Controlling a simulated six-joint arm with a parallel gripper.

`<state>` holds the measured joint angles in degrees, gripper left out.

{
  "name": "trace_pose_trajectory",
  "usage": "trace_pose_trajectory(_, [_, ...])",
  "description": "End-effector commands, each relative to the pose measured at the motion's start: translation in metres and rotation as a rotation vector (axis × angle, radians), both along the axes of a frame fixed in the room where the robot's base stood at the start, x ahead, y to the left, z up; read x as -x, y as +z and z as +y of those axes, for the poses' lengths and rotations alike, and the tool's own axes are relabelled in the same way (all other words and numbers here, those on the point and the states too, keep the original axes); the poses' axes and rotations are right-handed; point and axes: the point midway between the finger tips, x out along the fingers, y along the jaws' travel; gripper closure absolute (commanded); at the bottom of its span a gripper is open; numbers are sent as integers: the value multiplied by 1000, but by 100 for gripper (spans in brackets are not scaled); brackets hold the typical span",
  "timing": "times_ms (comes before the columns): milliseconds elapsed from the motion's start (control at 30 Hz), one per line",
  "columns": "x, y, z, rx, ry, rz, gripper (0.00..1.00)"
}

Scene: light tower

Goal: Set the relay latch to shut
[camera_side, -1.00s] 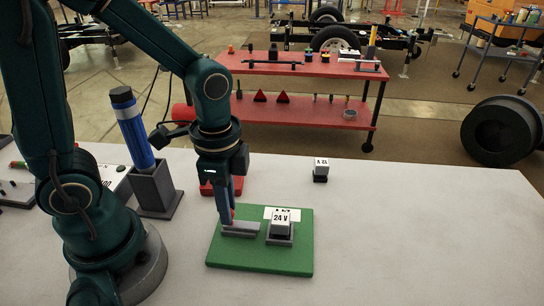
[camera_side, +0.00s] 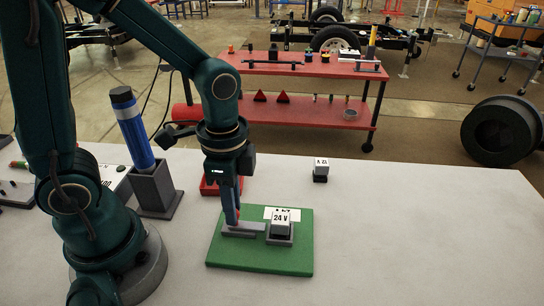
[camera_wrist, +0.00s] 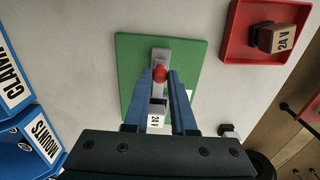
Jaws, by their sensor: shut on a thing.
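The relay latch is a grey bar (camera_side: 246,230) on a green board (camera_side: 265,258), with a red knob (camera_wrist: 160,74) that shows in the wrist view. My gripper (camera_side: 232,220) is low over the left part of the board. In the wrist view my blue fingers (camera_wrist: 160,76) stand on both sides of the knob and are shut on it. A relay marked 24 V (camera_side: 281,220) sits upright on the board to the right of the bar. The bar's left end is partly hidden by my fingers in the side view.
A small white-topped block (camera_side: 321,168) stands behind the board. A blue cylinder (camera_side: 134,135) stands in a grey holder (camera_side: 153,190). Blue bins (camera_wrist: 40,145) show in the wrist view. The table's right side is clear.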

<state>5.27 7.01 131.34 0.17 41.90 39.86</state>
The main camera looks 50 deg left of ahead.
Motion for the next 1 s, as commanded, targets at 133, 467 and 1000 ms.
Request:
trace_pose_trajectory(133, [-12,1,-11,3,-3,-10,100])
trace_pose_trajectory(467, [-15,1,-13,7,3,-14,72])
trace_pose_trajectory(1000, [-14,13,-13,4,1,-11,46])
